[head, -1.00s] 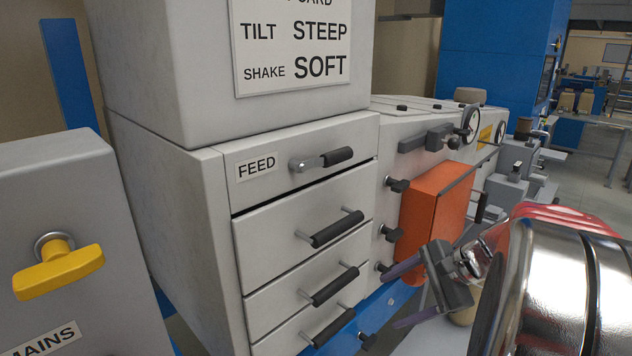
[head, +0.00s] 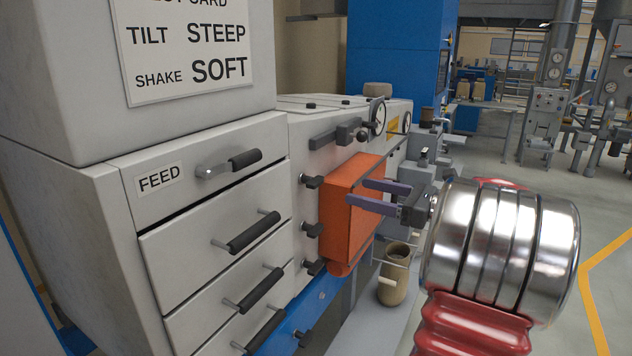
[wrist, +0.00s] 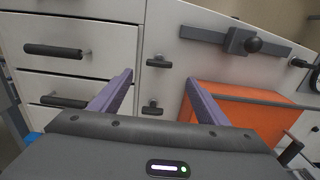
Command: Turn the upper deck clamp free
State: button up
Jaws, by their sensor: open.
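A column of dark clamps sits on the pale machine face left of the orange box. The top one, which I take as the upper deck clamp (head: 311,181), is a short dark knob turned sideways; it also shows in the wrist view (wrist: 159,61). A second clamp (head: 312,230) is below it, also in the wrist view (wrist: 152,107), and a lower one (head: 314,267) shows in the head view. My gripper (head: 358,192) is open and empty, its purple fingers in front of the orange box. In the wrist view both clamps appear between the fingers (wrist: 158,80), apart from them.
The orange box (head: 350,225) stands out from the machine face beside the clamps. A dark rail with a ball knob (head: 340,133) is above. Drawers with dark handles (head: 252,232) are at left. A beige pot (head: 395,280) stands below my gripper. Open floor lies at right.

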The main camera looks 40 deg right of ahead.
aim_at(321, 182)
jog(key=shift+w, duration=0.1)
jog(key=x, duration=1.3)
jog(key=shift+w+a, duration=0.2)
jog(key=shift+w, duration=0.1)
jog(key=shift+c, duration=0.2)
